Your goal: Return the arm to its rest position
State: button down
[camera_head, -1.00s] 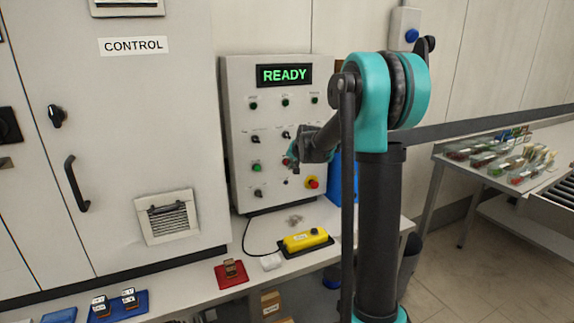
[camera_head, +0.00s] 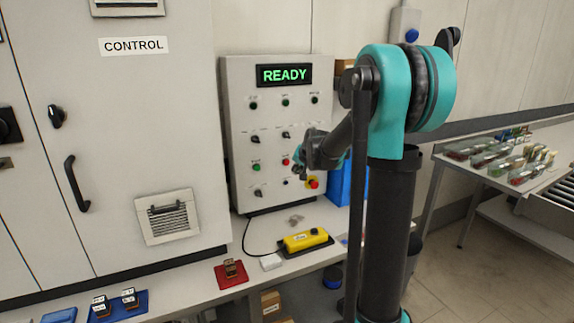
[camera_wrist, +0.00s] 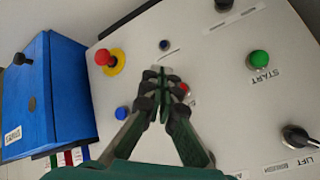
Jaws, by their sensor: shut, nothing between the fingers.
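My gripper (camera_wrist: 162,78) is shut and empty in the wrist view, its fingertips together in front of the panel face. In the head view my gripper (camera_head: 302,172) is at the end of my bent arm, in front of the right side of the grey control panel (camera_head: 237,130). The panel's display (camera_head: 284,75) reads READY in green. In the wrist view a green START button (camera_wrist: 259,60) lies to the right of the fingers. A red button (camera_wrist: 184,87) is partly hidden behind them. I cannot tell the exact gap between fingers and panel.
A red emergency knob on a yellow ring (camera_wrist: 110,60) and a blue box (camera_wrist: 45,95) lie left of my fingers. A yellow pendant (camera_head: 306,240) lies on the bench below the panel. A table with packed trays (camera_head: 500,160) stands at the right.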

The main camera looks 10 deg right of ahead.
dwell(0.3)
jog(key=s+d+f+n+g, duration=0.1)
jog(key=s+f, duration=0.4)
jog(key=s, duration=0.8)
jog(key=s+d+f+n+g+h, duration=0.1)
jog(key=s+f, duration=0.4)
jog(key=s, duration=0.8)
jog(key=s+d+f+n+g, duration=0.1)
jog(key=s+f, duration=0.4)
jog(key=s, duration=0.8)
jog(key=shift+s+d+f+n+g+h, duration=0.2)
jog(key=shift+s+d+n+g+h, duration=0.15)
jog(key=shift+n+g, duration=0.5)
jog(key=shift+a, duration=0.25)
